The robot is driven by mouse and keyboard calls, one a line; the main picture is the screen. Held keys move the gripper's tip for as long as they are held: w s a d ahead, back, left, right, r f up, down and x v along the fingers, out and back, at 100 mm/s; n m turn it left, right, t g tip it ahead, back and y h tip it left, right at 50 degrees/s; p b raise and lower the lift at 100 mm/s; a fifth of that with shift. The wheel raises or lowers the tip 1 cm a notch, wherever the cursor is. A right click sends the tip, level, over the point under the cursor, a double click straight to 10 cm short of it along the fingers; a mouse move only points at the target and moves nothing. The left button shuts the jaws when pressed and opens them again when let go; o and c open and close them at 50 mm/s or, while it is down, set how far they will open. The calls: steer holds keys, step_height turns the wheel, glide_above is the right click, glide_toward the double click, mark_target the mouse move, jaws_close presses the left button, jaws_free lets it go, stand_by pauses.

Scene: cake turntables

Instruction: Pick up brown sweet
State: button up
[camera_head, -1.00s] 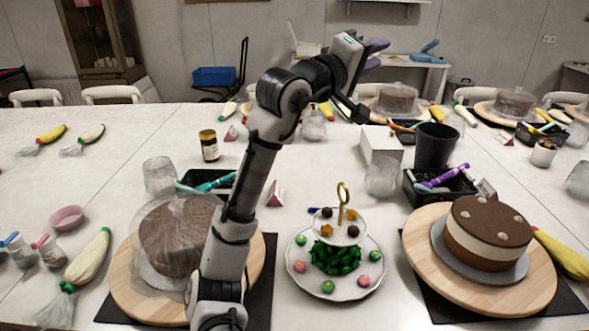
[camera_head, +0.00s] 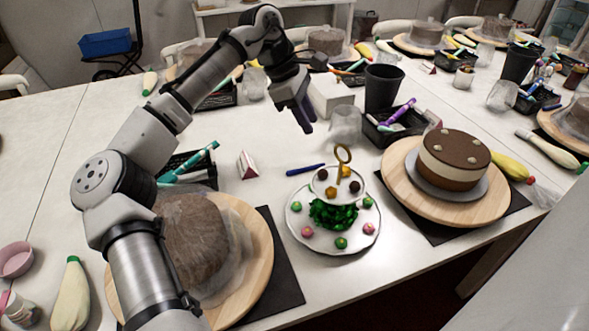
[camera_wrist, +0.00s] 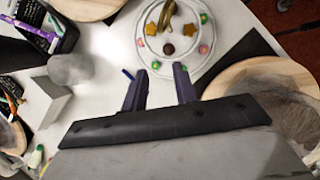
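Small dark brown sweets sit on the top plate of a two-tier stand (camera_head: 300,233), one at its left (camera_head: 322,174) and one at its right (camera_head: 355,187). Yellow sweets lie among them, and a gold ring handle rises from the middle. In the wrist view a brown sweet (camera_wrist: 168,48) lies on the near side of the top plate, beyond my fingertips. My gripper (camera_wrist: 159,82) is open and empty, its two purple fingers apart. In the head view my gripper (camera_head: 304,118) hangs pointing down, above and behind the stand, apart from it.
A brown-and-cream cake (camera_head: 455,158) on a wooden turntable stands right of the stand. A plastic-wrapped cake (camera_head: 190,240) is at the left, partly behind my arm. A clear glass (camera_head: 345,123), black cup (camera_head: 383,88) and blue pen (camera_head: 304,170) are behind the stand.

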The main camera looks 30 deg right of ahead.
steer(key=p, duration=0.1)
glide_above(322, 170)
steer(key=w+a, duration=0.1)
steer(key=shift+y, duration=0.3)
steer(key=f, duration=0.7)
steer(key=shift+w+a+f, duration=0.1)
steer(key=shift+w+a, duration=0.05)
steer(key=shift+w, duration=0.05)
steer(key=shift+w+a+p+x, duration=0.15)
steer(key=shift+p+x, duration=0.35)
steer(key=shift+x, duration=1.05)
steer(key=shift+w+a+p+x, duration=0.15)
steer(key=shift+p+x, duration=0.35)
steer(key=shift+x, duration=1)
steer(key=shift+f, duration=0.2)
steer(key=c, duration=0.6)
